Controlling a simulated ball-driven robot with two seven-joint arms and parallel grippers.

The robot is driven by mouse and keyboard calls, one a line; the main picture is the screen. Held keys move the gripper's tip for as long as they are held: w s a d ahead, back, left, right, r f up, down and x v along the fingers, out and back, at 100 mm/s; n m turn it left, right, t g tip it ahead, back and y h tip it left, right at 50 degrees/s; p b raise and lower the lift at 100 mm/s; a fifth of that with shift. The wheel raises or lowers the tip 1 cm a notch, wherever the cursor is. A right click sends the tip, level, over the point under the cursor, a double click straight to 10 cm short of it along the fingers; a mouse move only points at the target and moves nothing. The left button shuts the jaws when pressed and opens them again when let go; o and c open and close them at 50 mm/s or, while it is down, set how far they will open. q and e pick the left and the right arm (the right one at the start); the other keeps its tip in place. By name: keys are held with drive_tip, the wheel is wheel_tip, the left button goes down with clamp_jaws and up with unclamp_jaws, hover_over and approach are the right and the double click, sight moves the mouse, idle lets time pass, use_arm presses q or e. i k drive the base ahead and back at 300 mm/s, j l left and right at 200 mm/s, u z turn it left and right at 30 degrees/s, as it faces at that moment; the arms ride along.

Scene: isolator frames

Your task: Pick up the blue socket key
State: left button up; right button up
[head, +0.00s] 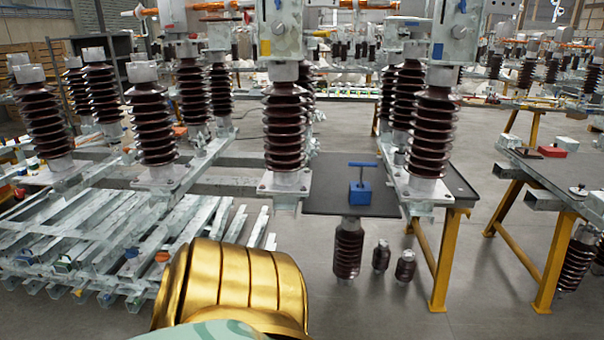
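The blue socket key (361,183) stands upright on a dark mat-like tabletop (329,175) between two isolator frames. It has a T-shaped handle on top and a blocky blue base. Nothing is touching it. A large gold rounded part of my own body fills the bottom centre of the head view, in front of and below the table. Neither of my grippers can be seen.
Brown ribbed isolators (284,125) and (432,130) flank the key closely on both sides. A pallet of metal bars (110,235) lies at left. Clear floor (480,290) shows at lower right.

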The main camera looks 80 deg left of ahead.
sight(361, 164)
drive_tip(key=u, duration=2.05)
